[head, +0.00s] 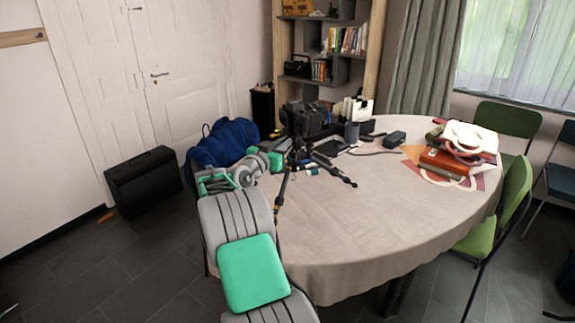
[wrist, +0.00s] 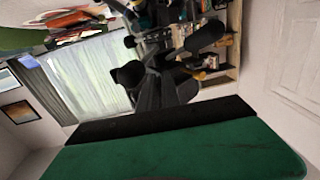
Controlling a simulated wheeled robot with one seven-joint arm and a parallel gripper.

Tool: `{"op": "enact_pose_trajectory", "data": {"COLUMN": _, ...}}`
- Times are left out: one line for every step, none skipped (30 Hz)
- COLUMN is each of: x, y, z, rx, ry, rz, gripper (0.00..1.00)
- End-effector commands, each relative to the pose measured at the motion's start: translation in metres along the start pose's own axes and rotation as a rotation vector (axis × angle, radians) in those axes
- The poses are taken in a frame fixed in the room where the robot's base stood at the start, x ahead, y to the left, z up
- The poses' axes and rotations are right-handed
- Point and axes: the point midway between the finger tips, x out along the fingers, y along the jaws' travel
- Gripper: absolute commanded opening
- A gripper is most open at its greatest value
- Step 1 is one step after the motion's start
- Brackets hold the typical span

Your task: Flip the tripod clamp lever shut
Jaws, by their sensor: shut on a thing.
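A black tripod (head: 284,186) stands on the round table with its legs spread. My gripper (head: 283,152) reaches in from the left and is at the tripod's upper part, shut on a small part there that looks like the clamp lever. The lever is too small and too covered to make out its angle. In the wrist view my gripper's dark fingers (wrist: 155,88) show past the green and black housing at the bottom. Dark tripod parts (wrist: 195,40) lie just beyond them, and the contact itself is unclear.
The table (head: 340,235) has a cloth and is bare in front. A black device (head: 305,117) stands behind the tripod, with a dark tablet (head: 330,148) and a cable at right. Books (head: 447,160) lie farther right. A blue bag (head: 222,145) is at left.

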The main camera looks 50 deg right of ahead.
Motion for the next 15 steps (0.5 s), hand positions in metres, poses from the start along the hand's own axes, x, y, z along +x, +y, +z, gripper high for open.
{"op": "enact_pose_trajectory", "data": {"x": -0.0003, "y": -0.0052, "z": 0.0092, "rx": -0.001, "ry": -0.003, "rz": 0.031, "gripper": 0.0}}
{"op": "enact_pose_trajectory", "data": {"x": -0.0003, "y": -0.0062, "z": 0.0074, "rx": -0.001, "ry": -0.003, "rz": 0.052, "gripper": 0.0}}
{"op": "enact_pose_trajectory", "data": {"x": 0.0002, "y": -0.0067, "z": 0.0059, "rx": -0.002, "ry": -0.005, "rz": 0.079, "gripper": 0.0}}
{"op": "enact_pose_trajectory", "data": {"x": 0.0004, "y": -0.0073, "z": 0.0049, "rx": -0.003, "ry": -0.005, "rz": 0.098, "gripper": 0.0}}
{"op": "enact_pose_trajectory", "data": {"x": 0.0005, "y": -0.0078, "z": 0.0042, "rx": -0.004, "ry": -0.006, "rz": 0.115, "gripper": 0.0}}
{"op": "enact_pose_trajectory", "data": {"x": 0.0006, "y": -0.0089, "z": 0.004, "rx": -0.005, "ry": -0.007, "rz": 0.134, "gripper": 0.0}}
{"op": "enact_pose_trajectory", "data": {"x": 0.0008, "y": -0.0092, "z": 0.0034, "rx": -0.006, "ry": -0.007, "rz": 0.149, "gripper": 0.0}}
{"op": "enact_pose_trajectory", "data": {"x": 0.001, "y": -0.0098, "z": 0.0024, "rx": -0.006, "ry": -0.006, "rz": 0.161, "gripper": 0.0}}
{"op": "enact_pose_trajectory", "data": {"x": 0.0013, "y": -0.01, "z": 0.0023, "rx": -0.007, "ry": -0.007, "rz": 0.179, "gripper": 0.0}}
{"op": "enact_pose_trajectory", "data": {"x": 0.0016, "y": -0.0105, "z": 0.0023, "rx": -0.007, "ry": -0.007, "rz": 0.19, "gripper": 0.0}}
{"op": "enact_pose_trajectory", "data": {"x": 0.0017, "y": -0.0107, "z": 0.002, "rx": -0.007, "ry": -0.006, "rz": 0.202, "gripper": 0.0}}
{"op": "enact_pose_trajectory", "data": {"x": 0.0019, "y": -0.0116, "z": 0.002, "rx": -0.007, "ry": -0.007, "rz": 0.215, "gripper": 0.0}}
{"op": "enact_pose_trajectory", "data": {"x": 0.0019, "y": -0.0118, "z": 0.0016, "rx": -0.008, "ry": -0.007, "rz": 0.226, "gripper": 0.0}}
{"op": "enact_pose_trajectory", "data": {"x": 0.0021, "y": -0.0123, "z": 0.002, "rx": -0.008, "ry": -0.007, "rz": 0.236, "gripper": 0.0}}
{"op": "enact_pose_trajectory", "data": {"x": 0.0023, "y": -0.0131, "z": 0.0018, "rx": -0.008, "ry": -0.006, "rz": 0.248, "gripper": 0.0}}
